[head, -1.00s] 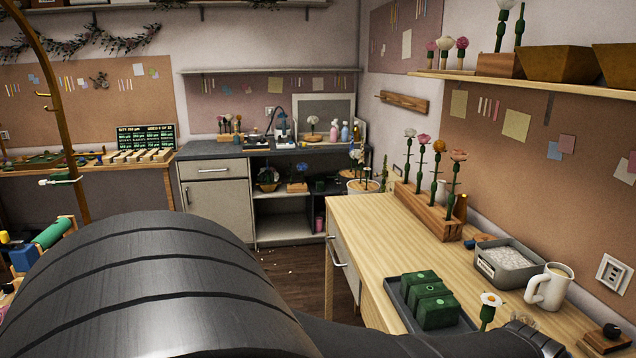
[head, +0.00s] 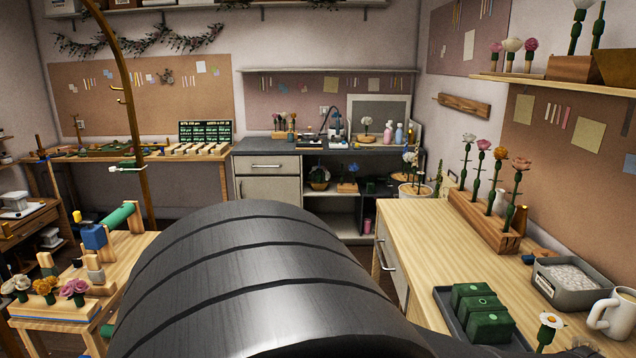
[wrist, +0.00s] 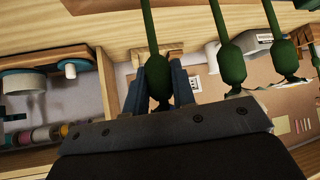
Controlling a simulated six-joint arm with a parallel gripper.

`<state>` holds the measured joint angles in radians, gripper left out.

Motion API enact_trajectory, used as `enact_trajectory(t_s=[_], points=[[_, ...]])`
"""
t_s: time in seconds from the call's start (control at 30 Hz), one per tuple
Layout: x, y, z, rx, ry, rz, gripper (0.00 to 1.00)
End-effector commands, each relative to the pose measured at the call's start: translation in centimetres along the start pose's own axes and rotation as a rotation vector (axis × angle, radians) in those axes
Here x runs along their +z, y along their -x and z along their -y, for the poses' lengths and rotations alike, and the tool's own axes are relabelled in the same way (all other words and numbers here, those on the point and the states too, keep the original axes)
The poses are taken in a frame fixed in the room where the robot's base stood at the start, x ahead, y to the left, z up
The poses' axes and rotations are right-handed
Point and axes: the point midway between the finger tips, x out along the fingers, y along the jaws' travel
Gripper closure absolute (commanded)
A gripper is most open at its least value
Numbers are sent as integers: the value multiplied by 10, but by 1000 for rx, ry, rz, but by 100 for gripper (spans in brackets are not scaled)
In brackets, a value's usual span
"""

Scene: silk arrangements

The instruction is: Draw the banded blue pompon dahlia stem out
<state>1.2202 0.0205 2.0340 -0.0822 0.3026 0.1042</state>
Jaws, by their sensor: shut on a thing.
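In the wrist view my gripper (wrist: 162,85) has its two blue-grey fingers on either side of a dark green stem (wrist: 151,30) with a thick green bulge, and is shut on it. No flower head shows on this stem, so I cannot tell its bloom colour or bands. Two similar green stems, the nearer one (wrist: 231,62) and a farther one (wrist: 285,56), stand apart to the right. In the head view my gripper is hidden; only my dark arm fills the lower middle. I cannot make out a banded blue pompon dahlia there.
A wooden block (head: 484,222) on the right bench holds several upright flowers. Nearby are a dark tray (head: 446,297) of green blocks, a grey tub (head: 570,283) and a white mug (head: 611,314). A low table (head: 60,325) with flowers stands left of my arm.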

Motion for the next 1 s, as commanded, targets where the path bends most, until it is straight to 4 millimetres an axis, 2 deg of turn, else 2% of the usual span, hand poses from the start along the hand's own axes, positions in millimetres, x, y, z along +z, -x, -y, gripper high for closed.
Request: enact_trajectory(t_s=[1.0], points=[[-13,13,0,0,1,0,100]])
